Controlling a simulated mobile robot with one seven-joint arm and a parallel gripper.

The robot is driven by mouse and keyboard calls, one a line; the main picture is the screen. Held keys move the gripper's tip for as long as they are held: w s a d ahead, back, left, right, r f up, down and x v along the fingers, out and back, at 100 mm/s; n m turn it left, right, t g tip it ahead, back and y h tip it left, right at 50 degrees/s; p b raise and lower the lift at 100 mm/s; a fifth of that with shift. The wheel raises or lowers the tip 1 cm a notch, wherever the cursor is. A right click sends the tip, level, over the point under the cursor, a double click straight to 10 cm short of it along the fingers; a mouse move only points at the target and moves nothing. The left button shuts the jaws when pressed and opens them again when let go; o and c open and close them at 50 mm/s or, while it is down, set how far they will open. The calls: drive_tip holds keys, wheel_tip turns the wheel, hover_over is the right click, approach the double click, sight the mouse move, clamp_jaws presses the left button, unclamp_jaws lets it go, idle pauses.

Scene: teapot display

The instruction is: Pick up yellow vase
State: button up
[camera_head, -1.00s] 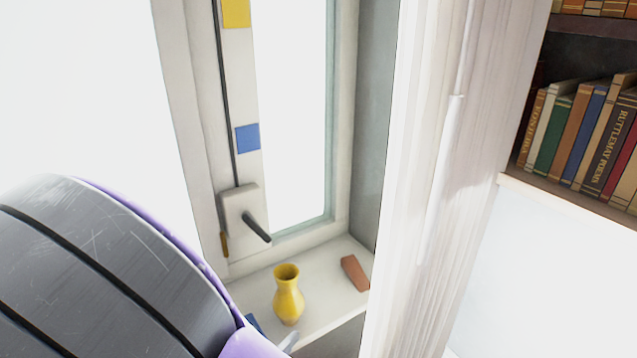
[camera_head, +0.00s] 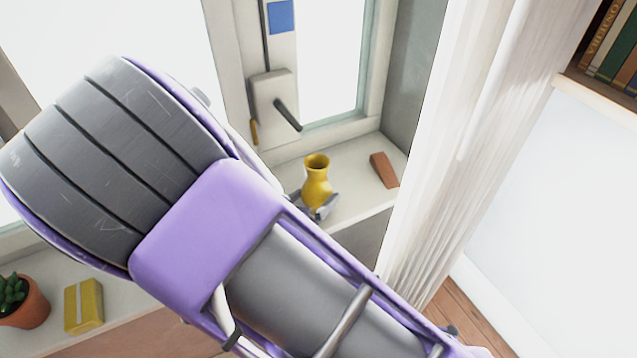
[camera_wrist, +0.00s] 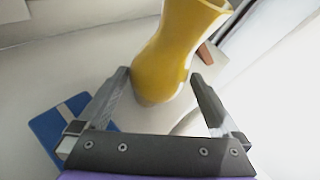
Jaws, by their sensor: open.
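The yellow vase (camera_head: 316,180) stands upright on the white windowsill in the head view, in front of the window handle. It also shows large in the wrist view (camera_wrist: 176,55), where its top edge is cut off by the frame. My gripper (camera_wrist: 160,82) is open, with one finger at each side of the vase's lower part. In the head view my gripper (camera_head: 318,208) is at the vase's base, partly hidden behind my arm. I cannot tell whether either finger touches the vase.
A terracotta-coloured block (camera_head: 384,170) lies right of the vase, near the white curtain (camera_head: 470,110). A blue and white flat item (camera_wrist: 68,122) lies left of the gripper. A potted cactus (camera_head: 20,302) and a yellow box (camera_head: 83,305) stand on the sill at lower left.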

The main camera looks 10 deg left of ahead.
sight(322, 189)
drive_tip(key=x, duration=0.5)
drive_tip(key=shift+w+a+b, duration=0.1)
drive_tip(key=shift+w+b, duration=0.1)
drive_tip(key=shift+b, duration=0.1)
drive_tip(key=c, duration=1.5)
